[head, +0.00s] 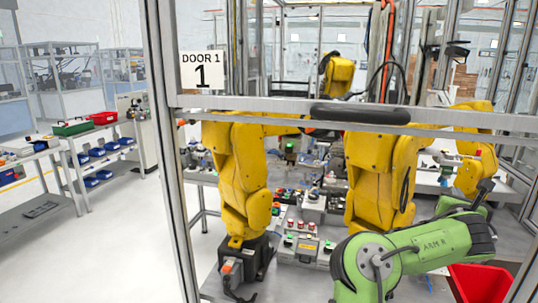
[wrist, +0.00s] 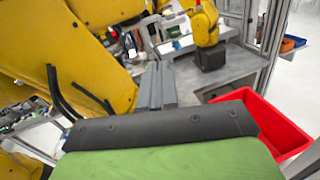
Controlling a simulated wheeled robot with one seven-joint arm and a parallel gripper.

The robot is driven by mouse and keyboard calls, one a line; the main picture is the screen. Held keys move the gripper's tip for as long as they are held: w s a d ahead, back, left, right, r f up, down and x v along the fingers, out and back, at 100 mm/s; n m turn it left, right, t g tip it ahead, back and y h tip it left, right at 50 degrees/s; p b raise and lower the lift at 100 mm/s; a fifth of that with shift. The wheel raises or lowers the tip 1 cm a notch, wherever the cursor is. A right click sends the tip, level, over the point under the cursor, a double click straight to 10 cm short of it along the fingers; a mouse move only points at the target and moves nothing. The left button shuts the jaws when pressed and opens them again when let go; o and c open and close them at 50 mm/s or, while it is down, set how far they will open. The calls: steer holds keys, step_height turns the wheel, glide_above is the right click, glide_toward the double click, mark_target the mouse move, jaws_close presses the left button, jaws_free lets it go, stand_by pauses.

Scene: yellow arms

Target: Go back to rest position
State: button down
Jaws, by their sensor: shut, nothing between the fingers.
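My gripper (wrist: 157,68) shows in the wrist view as two grey fingers side by side beyond a dark plate. They are shut with nothing between them and point toward a grey work surface (wrist: 232,76). My green arm (head: 410,252), marked ARM R, shows at the lower right of the head view. It is bent, with its outer end near the right side of the cell. The fingers cannot be made out clearly in the head view.
Large yellow arms (head: 243,170) stand close to my arm; one yellow arm (wrist: 75,45) fills the wrist view's upper left. A red bin (head: 482,283) lies beside my arm, also in the wrist view (wrist: 272,122). A frame with a door bar (head: 360,114) crosses in front. Floor (head: 115,245) at left is clear.

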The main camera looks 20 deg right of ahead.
steer(key=w+a+f+m+y, duration=0.2)
steer(key=a+m+y, duration=0.3)
steer(key=a, duration=0.5)
steer(key=w+a+f+m+y, duration=0.1)
steer(key=a+f+m+y, duration=0.15)
steer(key=a+m, duration=0.6)
steer(key=w+a+f+m+y, duration=0.25)
steer(key=a+m, duration=0.25)
steer(key=a, duration=0.5)
steer(key=s+a+m+g+y, duration=0.2)
steer(key=s+a+m+y, duration=0.3)
steer(key=a, duration=1)
steer(key=s+a+f+g, duration=0.1)
steer(key=s+a+f, duration=0.1)
steer(key=s+a, duration=0.2)
steer(key=s+a+f+g, duration=0.2)
steer(key=s+a+f, duration=0.1)
steer(key=s, duration=0.6)
steer(key=shift+s+a+m+h, duration=0.3)
steer(key=shift+s+a+m, duration=0.15)
steer(key=shift+a, duration=0.3)
